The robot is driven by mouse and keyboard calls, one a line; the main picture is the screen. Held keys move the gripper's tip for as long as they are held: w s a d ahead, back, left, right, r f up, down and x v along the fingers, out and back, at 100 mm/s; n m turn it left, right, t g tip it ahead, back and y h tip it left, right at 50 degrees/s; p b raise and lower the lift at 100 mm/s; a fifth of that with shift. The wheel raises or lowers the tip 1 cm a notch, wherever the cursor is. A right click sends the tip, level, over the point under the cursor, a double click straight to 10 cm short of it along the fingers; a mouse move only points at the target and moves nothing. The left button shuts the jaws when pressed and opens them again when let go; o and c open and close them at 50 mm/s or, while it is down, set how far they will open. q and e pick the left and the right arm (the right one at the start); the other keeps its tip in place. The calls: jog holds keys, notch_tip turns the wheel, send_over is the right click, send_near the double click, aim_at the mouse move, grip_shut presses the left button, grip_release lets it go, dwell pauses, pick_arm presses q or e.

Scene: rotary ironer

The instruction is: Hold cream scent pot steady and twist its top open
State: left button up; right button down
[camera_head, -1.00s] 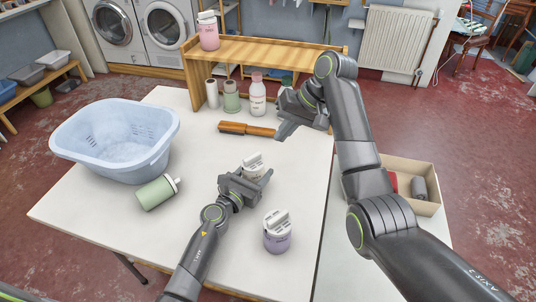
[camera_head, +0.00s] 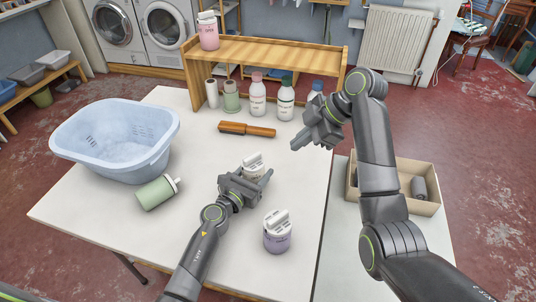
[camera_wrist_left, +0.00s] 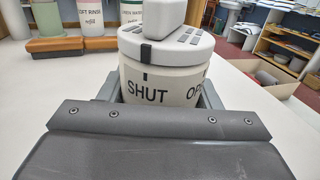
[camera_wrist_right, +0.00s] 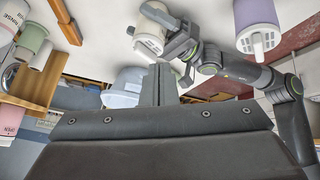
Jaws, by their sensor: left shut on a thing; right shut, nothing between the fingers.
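The cream scent pot (camera_head: 253,163) stands upright on the table, with a pale ridged lid on top. My left gripper (camera_head: 258,179) is shut around its body. In the left wrist view the pot (camera_wrist_left: 160,86) shows SHUT and part of a second word; the lid's dark tab sits above the line over SHUT. The pot also shows in the right wrist view (camera_wrist_right: 150,36). My right gripper (camera_head: 297,145) is shut and empty, above the table, behind and to the right of the pot, apart from it.
A lilac pot (camera_head: 277,238) stands in front of the cream pot. A green bottle (camera_head: 155,193) lies left, by the blue basin (camera_head: 115,145). A cardboard box (camera_head: 425,208) is at right.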

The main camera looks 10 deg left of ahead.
jog(key=d+n, duration=0.1)
jog(key=n, duration=0.3)
send_near(259, 162)
jog(key=shift+n, duration=0.4)
jog(key=f, duration=0.1)
jog(key=s+a+f, duration=0.1)
jog(key=f, duration=0.2)
jog(key=shift+s+a+f, duration=0.3)
jog(key=shift+f, duration=0.1)
jog(key=shift+w+a, duration=0.75)
jog(key=shift+a, duration=0.15)
